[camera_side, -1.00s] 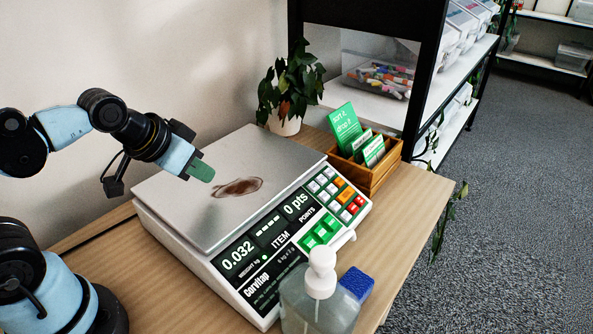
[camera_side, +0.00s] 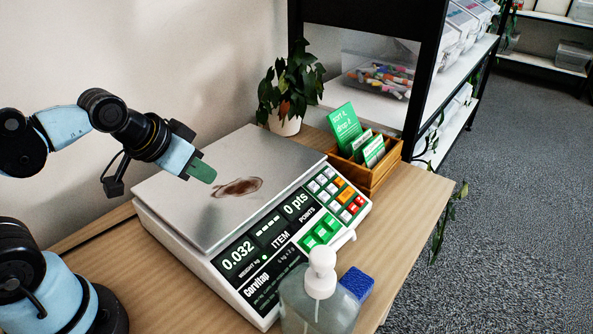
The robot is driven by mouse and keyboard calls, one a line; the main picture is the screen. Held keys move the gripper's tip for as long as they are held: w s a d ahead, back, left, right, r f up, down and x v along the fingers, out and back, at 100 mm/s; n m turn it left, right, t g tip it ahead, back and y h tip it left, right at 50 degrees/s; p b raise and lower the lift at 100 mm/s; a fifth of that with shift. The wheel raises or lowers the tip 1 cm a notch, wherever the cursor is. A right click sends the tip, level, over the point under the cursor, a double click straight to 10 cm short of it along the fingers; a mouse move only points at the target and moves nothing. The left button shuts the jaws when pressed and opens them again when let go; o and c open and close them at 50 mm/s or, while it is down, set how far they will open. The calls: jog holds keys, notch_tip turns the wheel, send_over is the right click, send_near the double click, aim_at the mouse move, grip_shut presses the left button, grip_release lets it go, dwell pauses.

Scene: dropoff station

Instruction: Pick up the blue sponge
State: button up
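The blue sponge (camera_side: 357,283) is at the front right of the table, just behind and to the right of a clear pump bottle (camera_side: 318,302). The bottle hides part of the sponge's left side. My gripper (camera_side: 201,171) is up and to the left, over the metal plate of the scale (camera_side: 255,160), well apart from the sponge.
The scale has a brown smear on its plate and reads 0.032. A wooden box of green cards (camera_side: 374,176) stands at its back right, near a potted plant (camera_side: 288,90). Bare table (camera_side: 405,225) lies right of the scale, ending at an edge above grey carpet.

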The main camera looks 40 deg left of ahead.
jog(key=o, duration=1.3)
jog(key=shift+c, duration=0.2)
